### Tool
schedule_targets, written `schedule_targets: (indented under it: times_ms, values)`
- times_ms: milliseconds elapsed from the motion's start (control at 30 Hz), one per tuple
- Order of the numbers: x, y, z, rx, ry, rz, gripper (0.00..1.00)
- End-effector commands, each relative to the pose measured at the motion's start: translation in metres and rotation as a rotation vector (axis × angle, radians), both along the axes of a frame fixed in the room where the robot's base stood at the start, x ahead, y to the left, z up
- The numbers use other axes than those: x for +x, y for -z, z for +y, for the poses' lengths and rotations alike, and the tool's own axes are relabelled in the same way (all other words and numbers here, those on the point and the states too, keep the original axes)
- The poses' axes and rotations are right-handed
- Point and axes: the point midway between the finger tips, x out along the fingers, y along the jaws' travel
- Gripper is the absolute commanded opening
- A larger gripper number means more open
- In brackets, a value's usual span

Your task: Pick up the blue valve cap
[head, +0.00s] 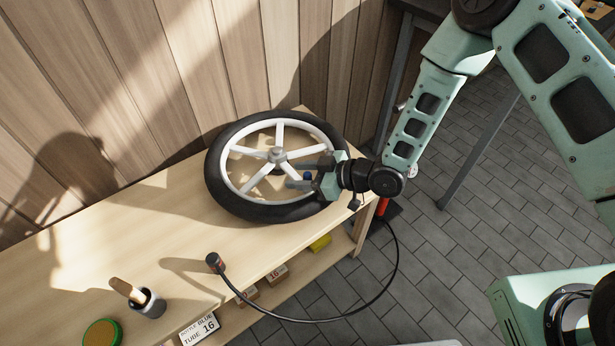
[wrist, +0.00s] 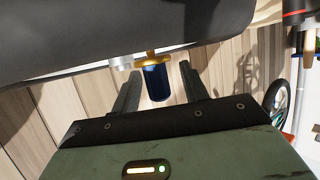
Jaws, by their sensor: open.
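The blue valve cap (wrist: 157,82) sits on a brass-coloured valve stem in the wrist view, and it shows as a small blue spot in the head view (head: 307,177). The stem comes from the wheel (head: 222,197), which has a black tyre and white spokes and lies flat on the bench. My gripper (head: 307,173) is open over the near right part of the wheel. In the wrist view its two fingers (wrist: 158,78) stand on either side of the cap, with a gap visible on each side.
A black hose (head: 328,318) with a dark, red-marked end (head: 215,262) loops off the wooden bench (head: 130,240). A cup with a brush (head: 150,303) and a green-rimmed round tin (head: 101,334) stand at front left. Small boxes (head: 276,274) sit on the lower shelf.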

Motion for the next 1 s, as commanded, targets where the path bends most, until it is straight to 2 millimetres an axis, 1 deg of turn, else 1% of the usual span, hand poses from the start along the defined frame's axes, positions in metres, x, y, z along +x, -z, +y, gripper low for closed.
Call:
schedule_targets:
  times_ms: [33,67,100,167,200,533,633,767,1000]
  values:
    - [0.0,0.0,0.0,0.0,0.0,0.0,0.39]
    - [0.0,0.0,0.0,0.0,0.0,0.0,0.3]
    - [0.0,0.0,0.0,0.0,0.0,0.0,0.19]
    - [0.0,0.0,0.0,0.0,0.0,0.0,0.02]
    - [0.0,0.0,0.0,0.0,0.0,0.0,0.0]
    - [0.0,-0.001,0.0,0.0,0.0,0.0,0.0]
    - [0.0,-0.006,0.0,0.0,0.001,-0.002,0.0]
    - [0.001,-0.026,0.0,0.001,0.0,-0.003,0.0]
    - [0.001,-0.074,0.0,0.001,0.001,-0.003,0.0]
